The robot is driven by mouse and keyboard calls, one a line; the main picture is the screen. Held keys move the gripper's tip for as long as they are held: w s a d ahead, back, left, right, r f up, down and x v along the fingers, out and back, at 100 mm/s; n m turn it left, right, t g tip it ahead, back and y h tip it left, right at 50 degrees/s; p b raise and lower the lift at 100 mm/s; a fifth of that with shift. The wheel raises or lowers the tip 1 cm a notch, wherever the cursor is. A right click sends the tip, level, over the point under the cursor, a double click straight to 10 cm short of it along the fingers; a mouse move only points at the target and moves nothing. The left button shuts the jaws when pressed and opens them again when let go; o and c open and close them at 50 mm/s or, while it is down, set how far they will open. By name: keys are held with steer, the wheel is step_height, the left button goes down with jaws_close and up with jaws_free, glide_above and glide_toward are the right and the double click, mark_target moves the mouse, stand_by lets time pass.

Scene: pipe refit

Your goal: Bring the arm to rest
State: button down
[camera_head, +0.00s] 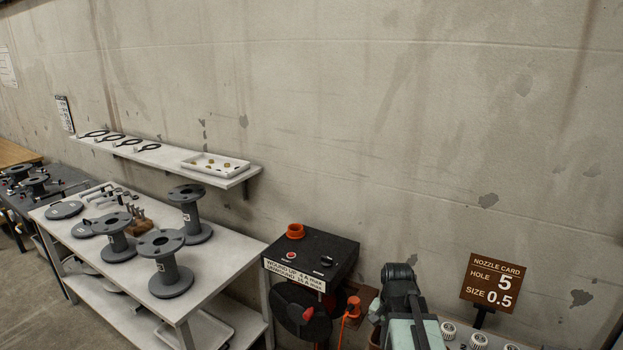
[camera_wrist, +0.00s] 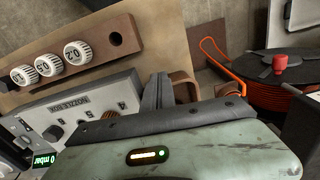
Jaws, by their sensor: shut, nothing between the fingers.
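My gripper (camera_wrist: 158,92) shows in the wrist view with its dark fingers together and nothing held between them. It is over the edge of a grey panel labelled NOZZLE BOX (camera_wrist: 68,110). In that view the green housing below the fingers is mine and carries a lit yellow bar. In the head view part of my arm (camera_head: 402,300) rises at the bottom, right of the black winder box. My fingertips cannot be made out clearly there.
A nozzle card (camera_head: 492,283) reads hole 5, size 0.5. White numbered nozzles (camera_wrist: 76,53) sit on a brown plate. An orange cable reel (camera_wrist: 270,85) is at right. A black box (camera_head: 318,258) stands beside a table (camera_head: 225,280) with flanged spools. A wall shelf (camera_head: 170,160) holds a tray.

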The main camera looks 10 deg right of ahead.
steer(key=s+a+n, duration=0.2)
steer(key=a+n, duration=0.6)
steer(key=a, duration=0.3)
stand_by(0.5)
